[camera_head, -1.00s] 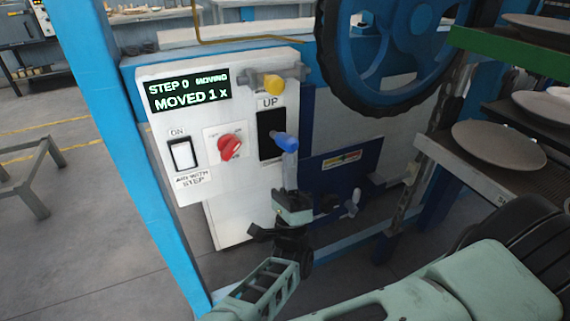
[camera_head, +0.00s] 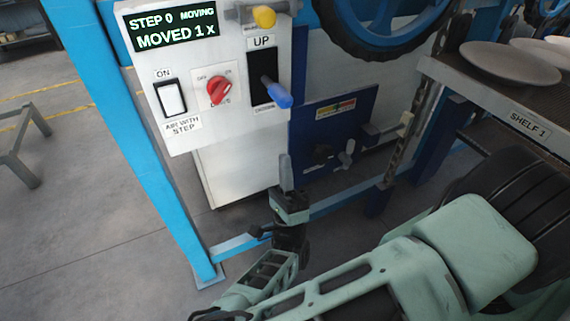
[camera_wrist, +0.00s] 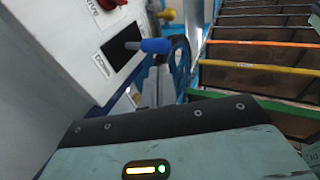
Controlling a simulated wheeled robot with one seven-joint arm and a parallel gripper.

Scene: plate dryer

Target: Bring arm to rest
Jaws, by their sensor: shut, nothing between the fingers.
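My gripper (camera_head: 286,172) is shut and empty in the head view, pointing upward below the control panel (camera_head: 212,132). It is apart from the blue-tipped lever (camera_head: 277,94), which hangs down in its black slot under the UP label. In the wrist view, my gripper's fingers (camera_wrist: 158,88) appear just under the blue lever tip (camera_wrist: 156,46). The panel's display (camera_head: 162,28) reads "STEP 0 MOVING, MOVED 1 x". My arm reaches in from the lower right of the head view.
A red knob (camera_head: 219,90), a white ON switch (camera_head: 170,98) and a yellow knob (camera_head: 264,17) are on the panel. A blue post (camera_head: 130,150) stands at left. Shelf 1 (camera_head: 520,120) with plates (camera_head: 510,63) is at right. A blue wheel (camera_head: 380,35) is above.

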